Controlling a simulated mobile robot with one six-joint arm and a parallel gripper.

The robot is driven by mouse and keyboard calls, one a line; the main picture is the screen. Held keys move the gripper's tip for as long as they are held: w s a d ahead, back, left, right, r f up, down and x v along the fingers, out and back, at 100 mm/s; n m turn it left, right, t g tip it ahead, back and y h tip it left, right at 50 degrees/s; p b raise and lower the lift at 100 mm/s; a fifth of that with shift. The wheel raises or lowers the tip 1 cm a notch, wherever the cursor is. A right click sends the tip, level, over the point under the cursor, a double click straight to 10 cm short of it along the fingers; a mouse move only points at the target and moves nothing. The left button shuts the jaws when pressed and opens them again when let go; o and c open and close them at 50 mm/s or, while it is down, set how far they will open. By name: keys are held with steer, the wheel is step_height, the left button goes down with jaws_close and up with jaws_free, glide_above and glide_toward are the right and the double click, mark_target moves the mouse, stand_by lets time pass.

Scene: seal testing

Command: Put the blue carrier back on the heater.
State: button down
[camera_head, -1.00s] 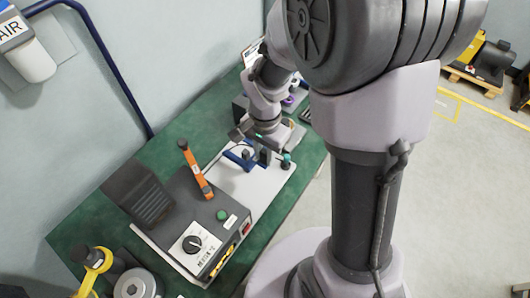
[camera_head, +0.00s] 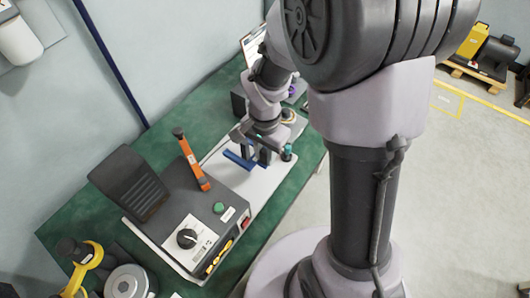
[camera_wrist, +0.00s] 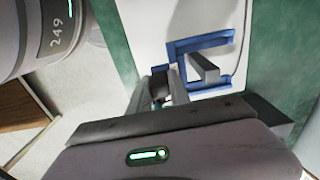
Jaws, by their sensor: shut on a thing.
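The blue carrier (camera_head: 240,158), a U-shaped frame, is over the white plate (camera_head: 274,176) in the head view. In the wrist view the carrier (camera_wrist: 201,41) opens around a grey bar (camera_wrist: 204,68). My gripper (camera_head: 263,155) is at the carrier's right side, pointing down. In the wrist view my gripper (camera_wrist: 165,77) is shut on a dark part at the carrier's edge, seemingly its grip. I cannot tell whether the carrier touches the plate. The heater (camera_head: 200,229) is a grey box with a dial and green button, at the near end of the plate.
A teal-topped knob (camera_head: 288,152) is close to the right of my gripper. A yellow-handled item (camera_head: 86,265) is at the near left.

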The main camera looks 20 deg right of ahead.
mark_target(265, 165)
steer(key=shift+f+b, duration=1.75)
steer(key=shift+f, duration=0.4)
steer(key=shift+f+b, duration=0.55)
steer(key=c, duration=1.1)
jaws_free()
step_height(265, 165, up, 11)
steer(key=p, duration=0.9)
steer(key=shift+r, duration=0.15)
